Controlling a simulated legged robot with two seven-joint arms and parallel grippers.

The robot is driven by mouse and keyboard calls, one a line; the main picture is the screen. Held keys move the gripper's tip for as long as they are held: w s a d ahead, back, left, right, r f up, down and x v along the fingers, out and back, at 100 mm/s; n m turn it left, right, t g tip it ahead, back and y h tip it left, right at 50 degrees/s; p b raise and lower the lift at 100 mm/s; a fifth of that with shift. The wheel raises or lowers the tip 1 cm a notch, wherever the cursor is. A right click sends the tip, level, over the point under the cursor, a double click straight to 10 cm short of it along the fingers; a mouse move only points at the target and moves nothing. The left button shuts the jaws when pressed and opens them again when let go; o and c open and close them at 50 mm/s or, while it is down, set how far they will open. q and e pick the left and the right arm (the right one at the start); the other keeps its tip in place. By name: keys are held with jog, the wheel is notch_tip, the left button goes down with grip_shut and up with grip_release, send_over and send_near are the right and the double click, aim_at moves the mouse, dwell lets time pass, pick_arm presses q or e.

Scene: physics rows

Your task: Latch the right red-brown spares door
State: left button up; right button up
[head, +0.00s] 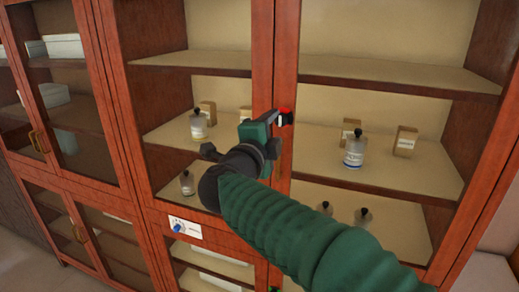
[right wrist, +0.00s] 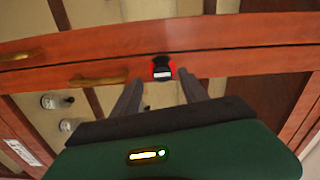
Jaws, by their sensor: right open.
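The right red-brown door (head: 286,60) is a framed door whose upright stile stands against the left door's stile (head: 262,50). It looks shut or nearly so. A red-and-black latch (head: 286,117) sits on the right door's stile. It also shows in the right wrist view (right wrist: 162,69). My right gripper (head: 276,121) is at the latch, and its jaws partly hide it in the head view. In the right wrist view its two fingers (right wrist: 160,84) are apart, one on either side of the latch, with nothing held. I cannot tell whether they touch it. My left gripper is not in view.
Bottles such as this one (head: 354,152) and small boxes (head: 405,141) stand on the shelves. Brass handles (right wrist: 98,79) lie along the stiles near the latch. Another cabinet (head: 60,100) stands left.

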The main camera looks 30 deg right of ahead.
jog(key=b+v, duration=0.2)
jog(key=v, duration=1)
jog(key=shift+s+a, duration=0.2)
jog(key=shift+d, duration=0.1)
jog(key=w+a+f+n+t+y, duration=0.5)
jog(key=w+f+n+t+y, duration=0.15)
jog(key=w+n, duration=0.35)
jog(key=a+f+n+g+y, duration=0.3)
jog(key=f+n+y, duration=0.45)
jog(key=f, duration=0.75)
jog(key=s+f+n+g, duration=0.3)
jog(key=s+f, duration=0.1)
jog(key=f, duration=0.3)
jog(key=s+f+n+g, duration=0.2)
jog(key=s+f, duration=0.1)
jog(key=f, duration=0.4)
jog(key=s+d+f+n+g, duration=0.2)
jog(key=s+f+g, duration=0.1)
jog(key=s+f, duration=0.3)
jog(key=s+d+f+n+g, duration=0.1)
jog(key=s+f+g, duration=0.3)
jog(key=s, duration=0.6)
notch_tip(320, 180, down, 3)
jog(key=shift+s+d+r+n, duration=0.2)
jog(key=shift+s+d+n, duration=0.2)
jog(key=shift+d, duration=0.1)
